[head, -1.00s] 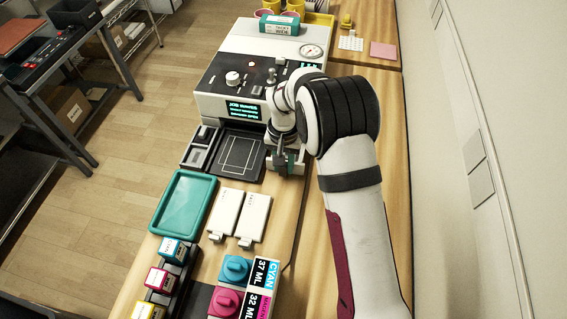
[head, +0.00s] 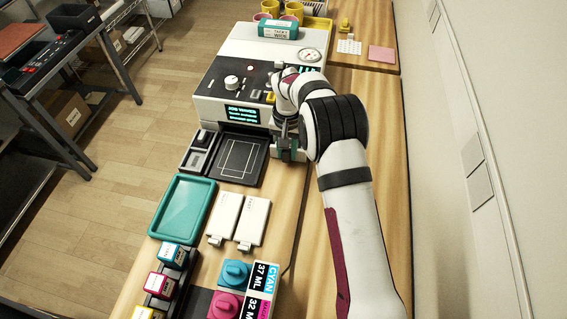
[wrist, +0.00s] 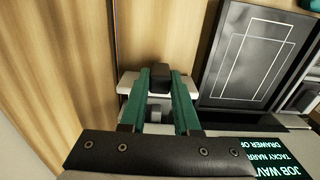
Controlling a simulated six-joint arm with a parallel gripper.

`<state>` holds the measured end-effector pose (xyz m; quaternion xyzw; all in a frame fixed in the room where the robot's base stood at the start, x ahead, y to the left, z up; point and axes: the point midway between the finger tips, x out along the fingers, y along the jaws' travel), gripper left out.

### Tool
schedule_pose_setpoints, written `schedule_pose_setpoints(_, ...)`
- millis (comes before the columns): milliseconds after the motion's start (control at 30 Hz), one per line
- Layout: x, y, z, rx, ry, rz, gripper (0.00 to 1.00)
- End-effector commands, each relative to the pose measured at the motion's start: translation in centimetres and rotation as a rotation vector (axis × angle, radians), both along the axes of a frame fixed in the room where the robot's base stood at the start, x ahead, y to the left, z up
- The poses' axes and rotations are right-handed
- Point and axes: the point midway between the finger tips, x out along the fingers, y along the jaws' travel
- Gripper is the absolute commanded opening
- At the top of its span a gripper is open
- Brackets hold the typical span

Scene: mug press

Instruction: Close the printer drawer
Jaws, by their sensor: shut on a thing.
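The white printer (head: 262,50) stands at the back, and its small lit screen (head: 241,114) shows text with a "drawer open" line. The drawer (head: 298,157) sticks out at the printer's front right, beside the black printed plate. My gripper (head: 287,150) is at the drawer front. In the wrist view the green fingers (wrist: 160,75) stand either side of a dark handle piece (wrist: 159,77) and are shut on it. The white drawer front (wrist: 128,84) shows behind and beside them. My arm hides part of the printer's right side.
The black plate (head: 238,160) lies left of the drawer. Bare wood is at the right, with a wall (head: 475,130) beyond.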

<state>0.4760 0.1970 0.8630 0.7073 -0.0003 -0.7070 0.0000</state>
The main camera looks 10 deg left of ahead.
Motion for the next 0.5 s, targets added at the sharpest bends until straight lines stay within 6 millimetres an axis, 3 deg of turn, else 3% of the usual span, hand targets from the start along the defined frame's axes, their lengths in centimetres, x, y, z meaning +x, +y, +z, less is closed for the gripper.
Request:
schedule_pose_setpoints(100, 1.23, 0.06, 0.00, 0.001, -0.001, 0.000, 0.00)
schedule_pose_setpoints(400, 1.45, 0.05, 0.04, 0.001, -0.001, 0.001, 0.00)
schedule_pose_setpoints(433, 1.44, 0.05, 0.04, 0.001, -0.001, 0.001, 0.32)
schedule_pose_setpoints(500, 1.43, 0.04, 0.03, 0.001, 0.000, 0.001, 0.44)
